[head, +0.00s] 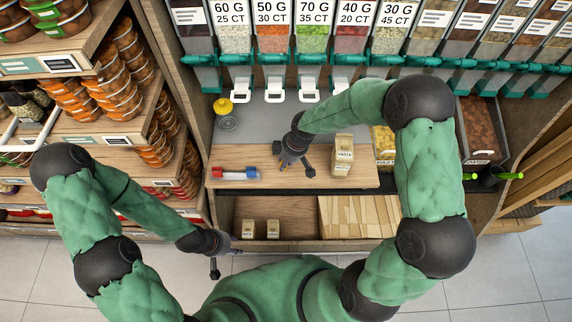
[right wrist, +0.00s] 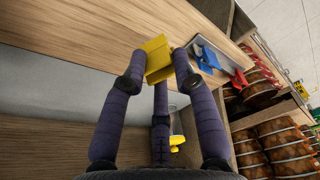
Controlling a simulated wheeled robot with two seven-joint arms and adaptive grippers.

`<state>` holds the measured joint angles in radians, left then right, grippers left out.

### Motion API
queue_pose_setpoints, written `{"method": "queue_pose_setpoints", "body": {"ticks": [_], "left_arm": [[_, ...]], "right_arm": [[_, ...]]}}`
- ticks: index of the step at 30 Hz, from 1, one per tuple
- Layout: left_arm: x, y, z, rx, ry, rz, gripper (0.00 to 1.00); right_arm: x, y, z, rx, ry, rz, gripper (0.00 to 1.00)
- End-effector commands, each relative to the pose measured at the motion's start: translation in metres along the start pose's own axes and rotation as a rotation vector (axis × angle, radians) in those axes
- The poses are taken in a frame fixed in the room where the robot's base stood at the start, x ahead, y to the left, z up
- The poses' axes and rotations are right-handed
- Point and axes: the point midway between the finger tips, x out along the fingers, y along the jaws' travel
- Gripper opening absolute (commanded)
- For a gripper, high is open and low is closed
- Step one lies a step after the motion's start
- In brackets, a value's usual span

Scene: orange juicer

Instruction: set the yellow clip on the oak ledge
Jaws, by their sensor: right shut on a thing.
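The yellow clip (right wrist: 157,50) is pinched between the fingertips of my right gripper (right wrist: 160,78) in the right wrist view. It is close to the edge of the oak ledge (right wrist: 85,35); whether it touches the wood I cannot tell. In the head view my right gripper (head: 294,162) is over the oak ledge (head: 240,158), left of the pasta boxes, and the clip is mostly hidden. My left gripper (head: 224,262) is low at the left, in front of the lower shelf, with its fingers apart and nothing seen between them.
A small tray with blue and red clips (head: 236,174) lies on the ledge's left part. Beige pasta boxes (head: 343,155) stand right of my right gripper. A yellow-topped item (head: 224,106) sits on the grey counter.

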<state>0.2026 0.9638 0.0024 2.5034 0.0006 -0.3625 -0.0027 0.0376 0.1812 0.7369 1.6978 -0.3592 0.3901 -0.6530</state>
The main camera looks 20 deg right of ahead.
Motion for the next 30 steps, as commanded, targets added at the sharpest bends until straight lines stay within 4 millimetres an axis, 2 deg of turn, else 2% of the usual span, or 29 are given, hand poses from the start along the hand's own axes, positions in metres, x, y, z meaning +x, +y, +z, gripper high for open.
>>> {"method": "queue_pose_setpoints", "body": {"ticks": [1, 6, 11, 19, 30], "left_arm": [[0.005, -0.002, 0.000, 0.000, 0.000, 0.000, 0.40], [0.009, -0.003, 0.000, 0.000, 0.000, 0.000, 0.40], [0.010, -0.004, 0.000, 0.000, 0.000, 0.000, 0.40], [0.025, -0.009, -0.001, 0.000, 0.000, 0.000, 0.40], [0.026, -0.009, -0.001, 0.000, 0.000, 0.000, 0.40]], "right_arm": [[0.011, 0.007, 0.000, 0.002, 0.000, 0.000, 0.16], [0.026, 0.019, -0.002, 0.000, 0.001, 0.002, 0.16], [0.031, 0.024, -0.002, 0.000, 0.001, 0.002, 0.16], [0.065, 0.029, 0.005, 0.000, 0.001, 0.001, 0.16], [0.068, 0.029, 0.006, 0.000, 0.002, 0.002, 0.16]]}}
